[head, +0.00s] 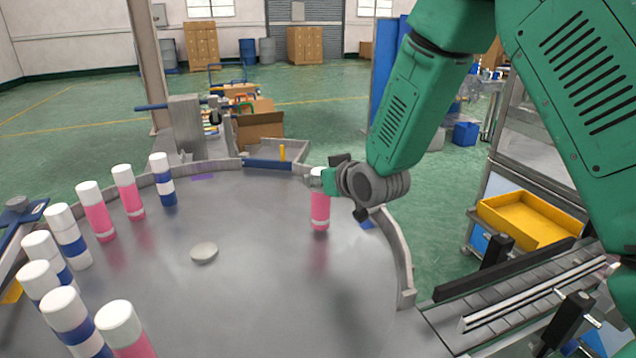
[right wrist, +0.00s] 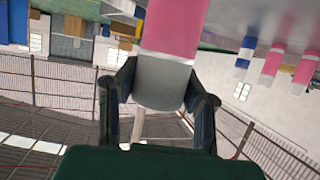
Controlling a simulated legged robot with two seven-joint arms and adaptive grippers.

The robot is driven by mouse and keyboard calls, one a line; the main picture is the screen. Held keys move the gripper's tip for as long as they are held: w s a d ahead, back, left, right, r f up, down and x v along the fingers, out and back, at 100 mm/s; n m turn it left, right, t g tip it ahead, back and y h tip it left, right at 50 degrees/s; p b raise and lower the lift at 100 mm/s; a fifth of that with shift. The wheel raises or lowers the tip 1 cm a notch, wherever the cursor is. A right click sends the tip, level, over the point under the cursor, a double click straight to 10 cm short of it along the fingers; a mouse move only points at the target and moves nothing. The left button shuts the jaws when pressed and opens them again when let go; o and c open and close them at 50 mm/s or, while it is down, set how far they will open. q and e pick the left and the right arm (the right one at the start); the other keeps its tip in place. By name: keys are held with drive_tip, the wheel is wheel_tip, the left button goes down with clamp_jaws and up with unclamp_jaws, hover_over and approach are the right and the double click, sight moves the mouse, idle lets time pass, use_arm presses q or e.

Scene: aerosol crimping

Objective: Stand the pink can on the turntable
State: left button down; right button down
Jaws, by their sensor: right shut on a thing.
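The pink can (head: 320,212) is upright over the right part of the grey turntable (head: 262,290). Its base is at or very close to the surface; I cannot tell whether it touches. My right gripper (head: 317,181) is shut on its top end. In the right wrist view the two dark fingers (right wrist: 160,95) sit on either side of the can's white cap (right wrist: 163,80), with the pink body (right wrist: 172,28) beyond. The gripper hides part of the can's top in the head view. My left gripper is not in view.
Several pink and blue-banded white cans (head: 97,215) stand along the turntable's left edge. A flat round disc (head: 204,253) lies near the middle. A raised rim (head: 398,255) bounds the right side, with a conveyor (head: 510,300) beyond. The surface around the held can is clear.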

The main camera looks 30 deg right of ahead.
drive_tip(key=shift+w+f, duration=0.1)
drive_tip(key=shift+f, duration=0.6)
drive_tip(key=c, duration=1)
unclamp_jaws()
drive_tip(key=shift+c, duration=0.2)
drive_tip(key=v, duration=1.2)
